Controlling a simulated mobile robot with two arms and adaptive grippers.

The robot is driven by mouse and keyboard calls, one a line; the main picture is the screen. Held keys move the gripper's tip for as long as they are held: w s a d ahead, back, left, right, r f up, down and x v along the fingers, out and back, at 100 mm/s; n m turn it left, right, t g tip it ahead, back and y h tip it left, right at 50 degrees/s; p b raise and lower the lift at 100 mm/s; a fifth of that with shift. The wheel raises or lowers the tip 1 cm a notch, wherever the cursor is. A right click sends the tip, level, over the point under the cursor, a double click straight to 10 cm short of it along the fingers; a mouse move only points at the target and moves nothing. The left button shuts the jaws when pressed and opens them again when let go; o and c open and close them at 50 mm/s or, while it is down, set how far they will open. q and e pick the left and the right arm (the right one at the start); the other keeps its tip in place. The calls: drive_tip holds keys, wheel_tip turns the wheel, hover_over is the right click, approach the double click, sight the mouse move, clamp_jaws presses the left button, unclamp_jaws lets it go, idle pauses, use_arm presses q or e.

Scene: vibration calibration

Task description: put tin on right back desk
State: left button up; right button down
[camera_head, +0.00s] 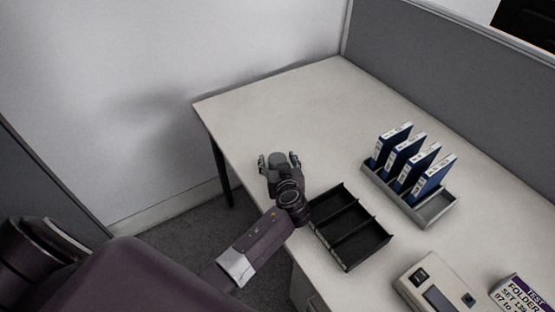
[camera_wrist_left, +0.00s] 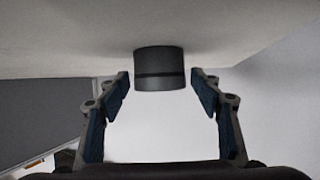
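The tin is a dark grey cylinder (camera_wrist_left: 160,68) with a black band in the left wrist view. It stands against the pale desk surface (camera_wrist_left: 60,35), which is at the top of that inverted-looking picture. My left gripper (camera_wrist_left: 160,88) is open, with one blue-padded finger on each side of the tin's line and visible gaps to it. In the head view my left gripper (camera_head: 279,159) is low over the desk (camera_head: 300,105), near its left edge. The tin cannot be clearly told apart from the gripper there. My right gripper is out of view.
A black compartment tray (camera_head: 349,227) lies right of my left gripper. Behind it a grey rack (camera_head: 433,210) holds several blue folders (camera_head: 405,160). A beige device (camera_head: 437,287) and a labelled box (camera_head: 520,293) are at lower right. The far desk is clear up to the partition (camera_head: 430,65).

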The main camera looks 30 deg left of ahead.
use_arm(q)
drive_tip(key=b+v, duration=0.1)
drive_tip(key=v, duration=1.1)
